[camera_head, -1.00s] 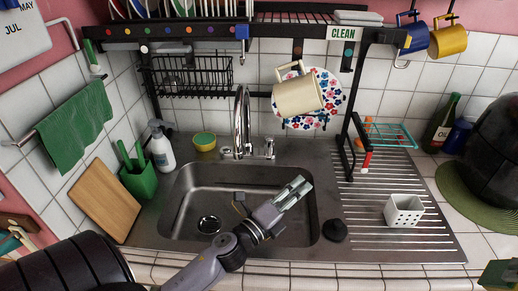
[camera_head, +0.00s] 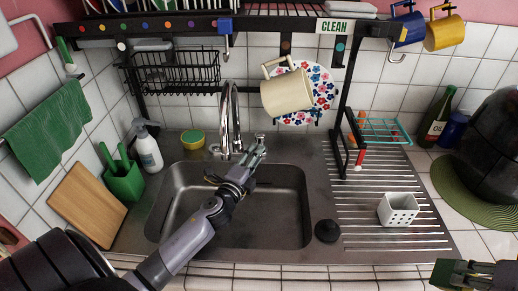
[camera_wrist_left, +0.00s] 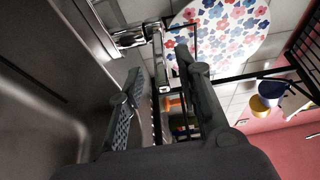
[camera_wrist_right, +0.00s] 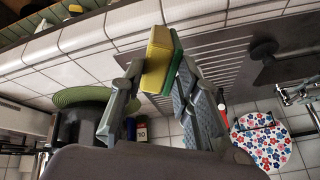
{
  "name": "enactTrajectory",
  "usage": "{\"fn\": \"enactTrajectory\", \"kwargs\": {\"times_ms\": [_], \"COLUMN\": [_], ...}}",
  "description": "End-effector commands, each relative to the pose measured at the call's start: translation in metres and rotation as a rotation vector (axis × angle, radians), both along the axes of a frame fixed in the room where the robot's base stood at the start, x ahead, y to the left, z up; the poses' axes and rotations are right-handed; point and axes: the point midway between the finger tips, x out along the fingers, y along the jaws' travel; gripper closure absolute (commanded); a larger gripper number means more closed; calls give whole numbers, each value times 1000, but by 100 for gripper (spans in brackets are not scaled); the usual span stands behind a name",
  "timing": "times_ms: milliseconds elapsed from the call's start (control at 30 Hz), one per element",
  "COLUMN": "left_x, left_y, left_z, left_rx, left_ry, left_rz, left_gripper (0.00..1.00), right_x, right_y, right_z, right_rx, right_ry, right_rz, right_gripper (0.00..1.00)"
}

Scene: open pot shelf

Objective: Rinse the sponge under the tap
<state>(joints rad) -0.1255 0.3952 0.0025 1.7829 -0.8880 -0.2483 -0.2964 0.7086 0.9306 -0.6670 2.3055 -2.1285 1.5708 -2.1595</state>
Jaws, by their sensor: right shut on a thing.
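The sponge (camera_wrist_right: 158,60), yellow with a green side, is between the fingers of my right gripper (camera_wrist_right: 150,88), which is shut on it. In the head view the sponge (camera_head: 449,272) is at the bottom right corner, over the counter, away from the sink. The chrome tap (camera_head: 232,118) stands behind the sink basin, with its lever (camera_head: 261,141) to the right; no water shows. My left gripper (camera_head: 256,156) is open, its fingertips close to the lever. In the left wrist view the chrome lever (camera_wrist_left: 160,62) shows just beyond the parted fingers; contact is unclear.
The sink basin (camera_head: 270,205) is empty. A black plug (camera_head: 327,230) and a white perforated holder (camera_head: 398,209) are on its right. A cream mug (camera_head: 287,92) hangs above, before a floral plate (camera_head: 322,90). A yellow-green round item (camera_head: 193,139) sits left of the tap.

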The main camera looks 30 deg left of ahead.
Motion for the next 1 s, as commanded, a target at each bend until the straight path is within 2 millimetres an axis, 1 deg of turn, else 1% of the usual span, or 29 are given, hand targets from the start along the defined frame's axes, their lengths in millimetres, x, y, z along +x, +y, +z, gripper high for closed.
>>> {"fn": "enactTrajectory", "kwargs": {"times_ms": [33,200,367,600,1000], "left_x": [9,25,31,31,31], "left_y": [2,4,5,5,4], "left_z": [2,1,0,0,0], "left_rx": [1,1,1,1,1], "left_ry": [-2,-1,0,0,0], "left_rz": [1,-1,-1,-1,-1], "left_gripper": [68,68,68,69,96], "right_x": [0,0,0,0,0], "right_y": [0,0,0,0,0], "right_z": [2,4,4,4,4], "right_rx": [0,0,0,0,0], "right_ry": [0,0,0,0,0], "right_rz": [0,0,0,0,0], "right_gripper": [90,90,90,90,90]}}
